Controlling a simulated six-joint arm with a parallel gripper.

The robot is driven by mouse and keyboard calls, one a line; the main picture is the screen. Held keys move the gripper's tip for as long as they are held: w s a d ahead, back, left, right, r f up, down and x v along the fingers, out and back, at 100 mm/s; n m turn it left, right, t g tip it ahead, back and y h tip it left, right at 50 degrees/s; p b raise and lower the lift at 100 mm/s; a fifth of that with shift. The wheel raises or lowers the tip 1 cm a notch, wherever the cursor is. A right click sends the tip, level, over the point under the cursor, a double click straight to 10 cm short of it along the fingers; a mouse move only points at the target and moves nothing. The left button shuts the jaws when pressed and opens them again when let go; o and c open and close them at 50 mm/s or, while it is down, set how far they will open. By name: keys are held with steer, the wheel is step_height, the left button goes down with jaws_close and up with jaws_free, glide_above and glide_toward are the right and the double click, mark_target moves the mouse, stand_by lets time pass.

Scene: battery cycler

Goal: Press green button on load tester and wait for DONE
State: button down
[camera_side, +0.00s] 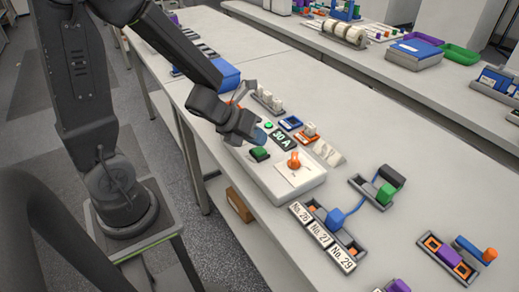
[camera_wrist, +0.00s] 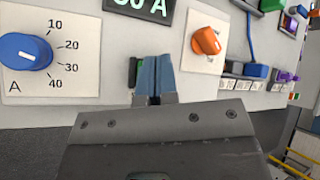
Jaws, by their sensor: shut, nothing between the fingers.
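The load tester (camera_side: 262,178) is a pale box on the bench, with a dark display (camera_side: 281,140) reading 30 A in green. Its green button (camera_side: 259,153) sits in a dark frame below the display. My gripper (camera_side: 259,136) is over the panel, close to the green button; touching or apart cannot be told. In the wrist view my gripper (camera_wrist: 156,62) has its two blue fingers together and empty. They partly hide the green button (camera_wrist: 137,70), whose left edge shows. The display (camera_wrist: 138,6) is cut off at the top. No DONE text shows.
A blue dial knob (camera_wrist: 26,51) with a 10 to 40 scale is left of my fingers. An orange knob (camera_wrist: 207,41) is on the right, also seen in the side view (camera_side: 294,161). Labelled slots (camera_side: 322,233) and small coloured parts lie at the bench front.

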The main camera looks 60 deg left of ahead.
mark_target(258, 149)
steer(key=shift+r, duration=0.2)
steer(key=shift+r, duration=2.5)
steer(key=shift+w+r+n, duration=0.1)
steer(key=shift+r+n, duration=0.05)
steer(key=shift+n, duration=0.15)
steer(key=s+a+r+n+t+y, duration=0.25)
steer(key=r+n+y, duration=0.5)
steer(key=n, duration=1.05)
steer(key=s+d+r+n+g+h, duration=0.1)
steer(key=s+d+n+g+h, duration=0.3)
steer(key=s+d+n, duration=0.3)
steer(key=s+n+g, duration=0.1)
steer(key=s+n, duration=0.3)
steer(key=n, duration=0.1)
steer(key=shift+d+r, duration=0.2)
steer(key=shift+d, duration=0.05)
